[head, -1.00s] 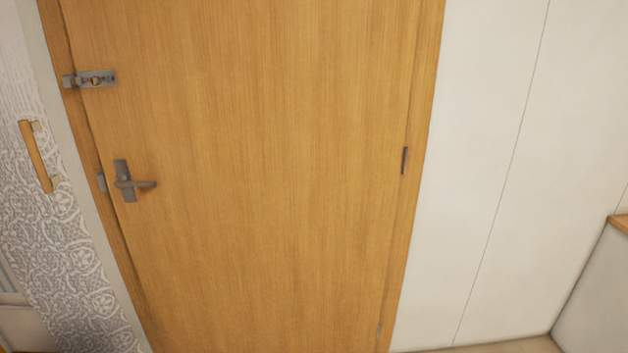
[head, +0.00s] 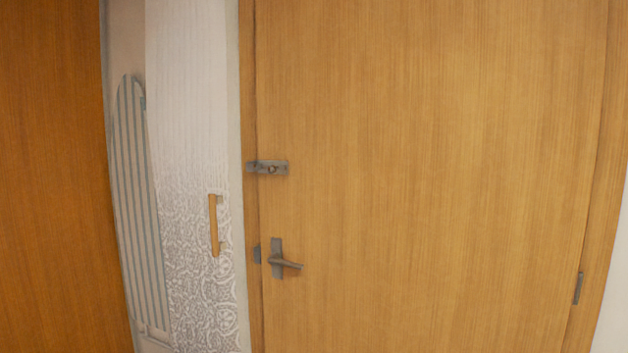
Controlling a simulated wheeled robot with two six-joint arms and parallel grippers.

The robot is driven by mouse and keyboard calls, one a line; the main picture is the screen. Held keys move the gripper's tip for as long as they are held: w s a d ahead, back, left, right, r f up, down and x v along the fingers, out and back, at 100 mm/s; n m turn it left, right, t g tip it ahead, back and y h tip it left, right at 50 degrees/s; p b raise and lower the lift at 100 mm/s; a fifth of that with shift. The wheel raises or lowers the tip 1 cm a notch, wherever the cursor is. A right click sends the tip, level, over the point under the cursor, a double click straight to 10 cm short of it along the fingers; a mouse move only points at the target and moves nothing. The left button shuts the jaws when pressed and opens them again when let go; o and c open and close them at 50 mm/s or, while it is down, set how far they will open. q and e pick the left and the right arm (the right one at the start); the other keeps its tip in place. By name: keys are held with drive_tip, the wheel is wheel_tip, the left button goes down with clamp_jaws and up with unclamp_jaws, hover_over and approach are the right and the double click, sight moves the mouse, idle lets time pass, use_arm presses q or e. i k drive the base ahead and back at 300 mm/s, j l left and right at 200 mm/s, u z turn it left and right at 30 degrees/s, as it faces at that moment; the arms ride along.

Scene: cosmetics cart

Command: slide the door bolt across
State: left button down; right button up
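A small grey metal door bolt (head: 268,168) is fixed near the left edge of the wooden door (head: 430,180), with one part on the frame side. A round knob shows at its middle. How far the bolt reaches into its keeper is too small to tell. The door appears closed in its frame. A grey lever handle (head: 279,260) sits below the bolt. Neither of my grippers is in view.
Left of the door frame stands a white patterned panel (head: 190,230) with a wooden handle (head: 214,225). A striped ironing board (head: 140,210) leans behind it. A brown wooden surface (head: 55,180) fills the far left. Nothing visible blocks the door's front.

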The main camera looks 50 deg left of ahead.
sight(272, 169)
drive_tip(key=u, duration=1.75)
